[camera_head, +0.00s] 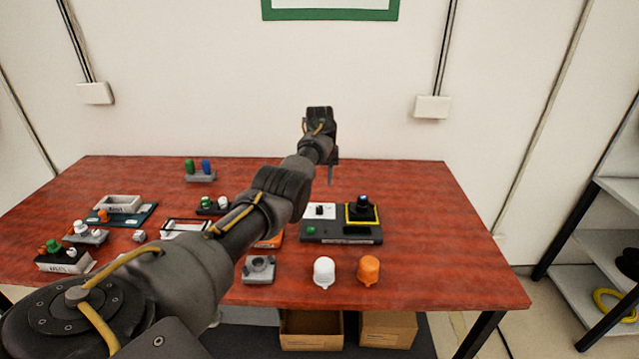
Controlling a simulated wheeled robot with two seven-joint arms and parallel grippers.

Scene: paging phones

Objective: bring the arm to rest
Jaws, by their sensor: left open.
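My left arm reaches in from the lower left across the red-brown table (440,260). Its gripper (330,172) is above the back part of the table, a little right of the middle, with its fingers pointing down. The gripper is open, and I see nothing held in it. One finger mostly hides the other from this side. Below and in front of it is a dark panel (340,238) with a white plate (319,211) and a black knob in a yellow-edged square (362,209). My right gripper is not in view.
A white cap (324,272), an orange cap (368,270) and a grey block (259,269) stand near the front edge. Several small devices sit at the left, partly behind my arm. The table's right side is clear. A shelf (590,260) stands at the right.

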